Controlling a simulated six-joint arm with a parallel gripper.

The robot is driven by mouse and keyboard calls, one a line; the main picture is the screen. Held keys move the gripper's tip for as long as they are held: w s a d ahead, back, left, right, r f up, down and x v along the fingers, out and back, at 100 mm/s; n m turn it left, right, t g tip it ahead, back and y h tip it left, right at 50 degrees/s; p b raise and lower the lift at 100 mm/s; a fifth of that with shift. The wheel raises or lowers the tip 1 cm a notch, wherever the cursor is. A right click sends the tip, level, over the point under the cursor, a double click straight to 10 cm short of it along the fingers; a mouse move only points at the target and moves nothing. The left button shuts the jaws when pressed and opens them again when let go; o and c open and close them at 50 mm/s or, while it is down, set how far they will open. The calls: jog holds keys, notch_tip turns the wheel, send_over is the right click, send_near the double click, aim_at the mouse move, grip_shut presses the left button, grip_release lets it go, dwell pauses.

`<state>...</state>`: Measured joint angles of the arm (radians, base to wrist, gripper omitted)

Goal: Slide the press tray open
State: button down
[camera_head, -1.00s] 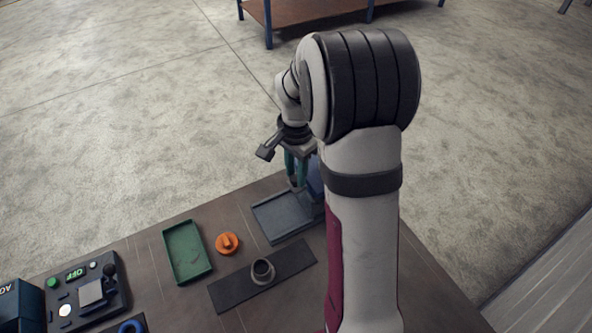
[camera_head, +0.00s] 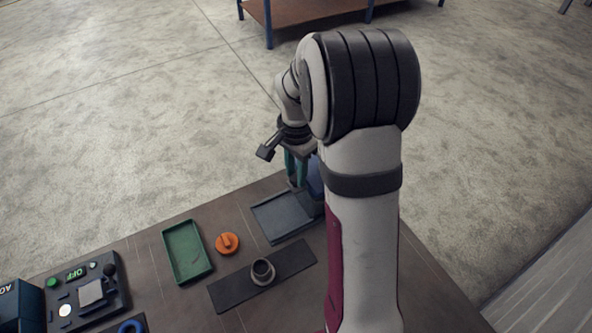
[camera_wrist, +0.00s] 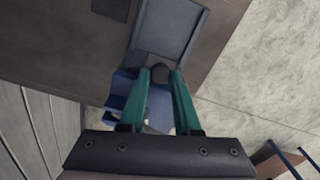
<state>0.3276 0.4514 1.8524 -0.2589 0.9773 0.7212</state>
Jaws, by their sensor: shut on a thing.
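The grey press tray (camera_head: 283,216) lies flat at the table's far edge in the head view, and its flat, rimmed surface shows at the top of the wrist view (camera_wrist: 168,28). The blue press body (camera_head: 316,178) is beside it, mostly hidden behind my arm; blue parts also show under my fingers in the wrist view (camera_wrist: 122,103). My gripper (camera_wrist: 162,76) has green fingers shut on a dark round knob (camera_wrist: 160,72) at the tray's near end in the wrist view. In the head view my gripper (camera_head: 297,182) is at the tray's far right corner.
On the table are a green tray (camera_head: 187,251), an orange knobbed disc (camera_head: 227,243) and a dark plate (camera_head: 230,291) bearing a flanged pipe (camera_head: 262,271). A control box (camera_head: 88,292) is at the lower left. My arm hides the table's right part.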

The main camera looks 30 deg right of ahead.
jog(key=a, duration=1.1)
jog(key=shift+d, duration=0.1)
jog(key=c, duration=0.6)
grip_release()
notch_tip(320, 180, up, 16)
jog(key=shift+f, duration=0.1)
jog(key=s, duration=1.6)
jog(key=s+a+f+n, duration=0.1)
jog(key=s+f+n, duration=0.1)
jog(key=n, duration=0.1)
jog(key=s+a+f+n+y, duration=0.1)
jog(key=s+a+f+n, duration=0.1)
jog(key=s+n, duration=0.1)
jog(key=s+a+f+n, duration=0.2)
jog(key=n, duration=0.1)
jog(key=shift+s+f+n+y, duration=0.3)
jog(key=shift+s+f+y, duration=0.05)
jog(key=shift+s+y, duration=0.05)
